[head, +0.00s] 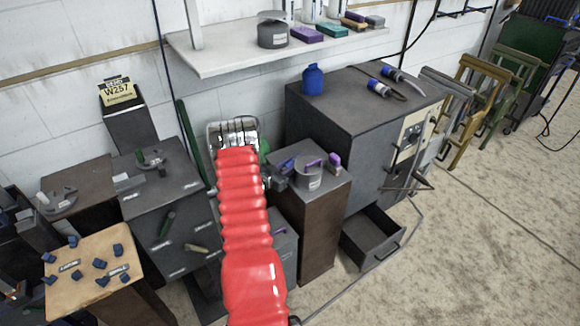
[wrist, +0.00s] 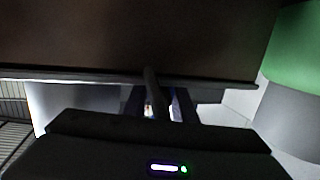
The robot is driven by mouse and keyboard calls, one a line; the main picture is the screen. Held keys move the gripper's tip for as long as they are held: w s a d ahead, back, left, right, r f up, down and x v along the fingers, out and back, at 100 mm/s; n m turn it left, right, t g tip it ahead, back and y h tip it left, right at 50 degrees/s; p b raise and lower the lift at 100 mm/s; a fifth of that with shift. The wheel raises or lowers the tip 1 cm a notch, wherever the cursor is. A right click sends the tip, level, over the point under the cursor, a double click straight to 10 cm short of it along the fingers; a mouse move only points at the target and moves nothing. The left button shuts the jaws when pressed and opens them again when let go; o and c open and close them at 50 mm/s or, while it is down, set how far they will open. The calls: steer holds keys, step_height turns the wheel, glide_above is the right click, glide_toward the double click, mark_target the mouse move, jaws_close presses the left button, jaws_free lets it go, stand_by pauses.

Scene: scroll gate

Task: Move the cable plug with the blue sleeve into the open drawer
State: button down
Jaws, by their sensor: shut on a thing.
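Two cable plugs with blue sleeves lie on top of the grey cabinet. One plug (head: 380,87) lies nearer, and the other plug (head: 396,76) lies beside it, towards the back right. I cannot tell which one the task names. The open drawer (head: 372,240) sticks out low at the cabinet's front and looks empty. In the wrist view my gripper (wrist: 160,106) is shut on a thin dark bar (wrist: 151,88), close to a dark brown panel (wrist: 140,40). In the head view my red arm hides most of the gripper, which is well left of the plugs.
A blue bottle (head: 313,80) stands on the cabinet (head: 340,115). A brown pedestal (head: 308,225) with a grey pot (head: 308,174) stands between my arm and the drawer. A wall shelf (head: 230,62) hangs above. The floor at right (head: 480,240) is clear.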

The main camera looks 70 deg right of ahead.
steer(key=c, duration=1.5)
jaws_free()
steer(key=shift+o, duration=0.2)
steer(key=v, duration=1.2)
